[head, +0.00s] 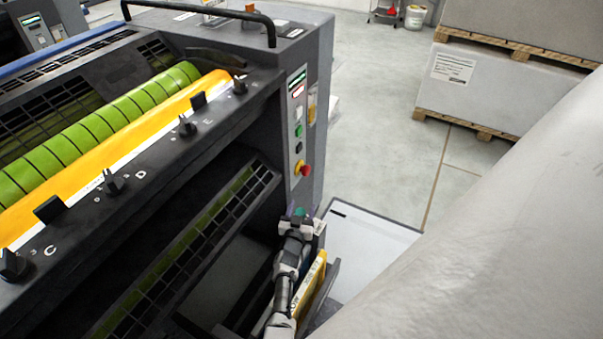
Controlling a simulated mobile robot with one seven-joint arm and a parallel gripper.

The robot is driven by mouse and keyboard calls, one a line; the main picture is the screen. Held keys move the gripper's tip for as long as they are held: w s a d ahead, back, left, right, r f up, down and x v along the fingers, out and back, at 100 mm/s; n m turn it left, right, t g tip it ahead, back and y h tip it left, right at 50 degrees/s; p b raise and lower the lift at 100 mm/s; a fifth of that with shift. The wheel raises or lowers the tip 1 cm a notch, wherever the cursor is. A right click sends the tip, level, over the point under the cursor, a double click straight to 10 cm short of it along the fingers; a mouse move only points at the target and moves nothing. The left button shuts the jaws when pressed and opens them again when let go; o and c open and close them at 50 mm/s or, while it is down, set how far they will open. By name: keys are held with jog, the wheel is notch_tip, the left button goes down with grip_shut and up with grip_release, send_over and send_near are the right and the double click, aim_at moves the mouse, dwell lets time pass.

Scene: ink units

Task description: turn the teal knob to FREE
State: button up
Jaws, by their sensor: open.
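A small teal part (300,211), which looks like the teal knob, shows low on the press's near right corner, just beyond my gripper. Its pointer and any FREE mark are too small to read. My gripper (296,222) is at the end of my white and dark arm, low beside the press. It is open and appears empty. It overlaps the teal part in this view, and I cannot tell whether they touch.
The dark press (230,140) has black knobs along its rail and a red stop button (304,169). A yellow item (310,284) stands close beside my arm. A large pale surface (500,240) fills the lower right. Stacked pallets (490,90) stand behind; the floor between is clear.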

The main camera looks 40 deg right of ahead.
jog(key=c, duration=1)
